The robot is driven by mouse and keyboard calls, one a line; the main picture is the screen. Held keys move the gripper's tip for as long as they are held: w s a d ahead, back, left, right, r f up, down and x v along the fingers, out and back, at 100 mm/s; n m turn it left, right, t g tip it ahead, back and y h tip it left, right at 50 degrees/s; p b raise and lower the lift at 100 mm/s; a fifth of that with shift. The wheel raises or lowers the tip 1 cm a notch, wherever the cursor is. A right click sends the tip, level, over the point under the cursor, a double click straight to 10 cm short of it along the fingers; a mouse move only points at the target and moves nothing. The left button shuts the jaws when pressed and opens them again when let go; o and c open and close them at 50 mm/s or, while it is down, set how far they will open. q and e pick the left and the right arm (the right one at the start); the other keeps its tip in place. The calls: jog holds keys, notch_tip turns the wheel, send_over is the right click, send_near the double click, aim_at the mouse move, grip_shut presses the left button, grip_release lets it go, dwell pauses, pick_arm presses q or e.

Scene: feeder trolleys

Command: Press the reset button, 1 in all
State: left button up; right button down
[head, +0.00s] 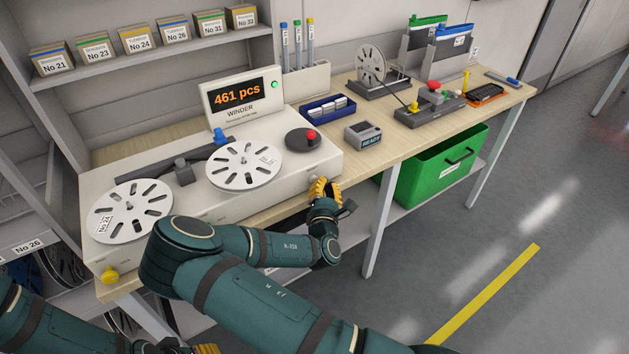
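The winder (215,190) is a long pale unit on the bench, with a display (236,95) reading "461 pcs". A yellow button or knob (110,275) sits on its front left, and a red-topped dark round knob (303,138) on its top right. No label legibly marks a reset button. My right gripper (321,189) is at the winder's front right corner, its yellow fingertips close to the front face; contact and finger gap are unclear, and it hides part of that corner. My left gripper (205,349) shows only partly at the bottom edge.
Two white reels, one (243,164) at right and one (130,211) at left, lie on the winder. A small grey device (363,134) and a blue tray (328,109) stand right of it. A green crate (437,172) is below the bench. The floor at right is clear.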

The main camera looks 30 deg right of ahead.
jog(key=shift+w, duration=0.5)
dwell(0.8)
jog(key=shift+s, duration=0.95)
jog(key=shift+s+d, duration=0.2)
jog(key=shift+s, duration=2.3)
